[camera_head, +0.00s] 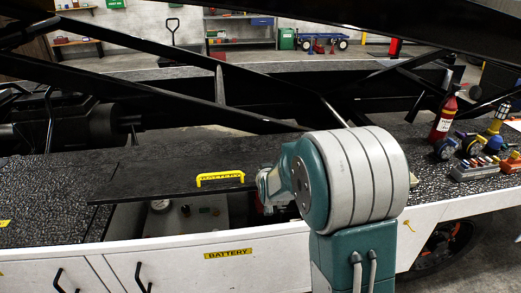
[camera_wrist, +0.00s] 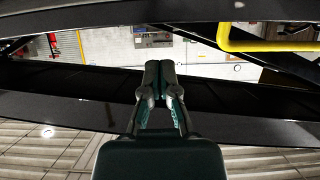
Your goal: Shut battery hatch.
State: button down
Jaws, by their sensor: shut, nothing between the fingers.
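The battery hatch (camera_head: 160,186) is a dark textured panel with a yellow handle (camera_head: 220,178) near its front edge. It stands raised over an opening in the deck, where a pale compartment with a gauge (camera_head: 161,206) shows. A yellow BATTERY label (camera_head: 228,253) is on the white side panel below. My gripper (camera_wrist: 160,68) is shut and empty in the wrist view, its fingers together. The yellow handle (camera_wrist: 262,42) shows there at the upper right, apart from the fingers. In the head view my arm stands right of the hatch and mostly hides the gripper.
Dark frame beams (camera_head: 150,95) cross above and behind the hatch. White cabinet doors (camera_head: 150,268) with black handles line the front. A shelf and a blue cart (camera_head: 314,37) stand far behind.

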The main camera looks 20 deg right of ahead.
jog(key=s+f, duration=0.1)
jog(key=f, duration=0.4)
jog(key=s+f, duration=0.2)
jog(key=f, duration=0.3)
jog(key=s+a+f, duration=0.1)
jog(key=f, duration=0.4)
jog(key=shift+s+f, duration=0.15)
jog(key=shift+s, duration=0.1)
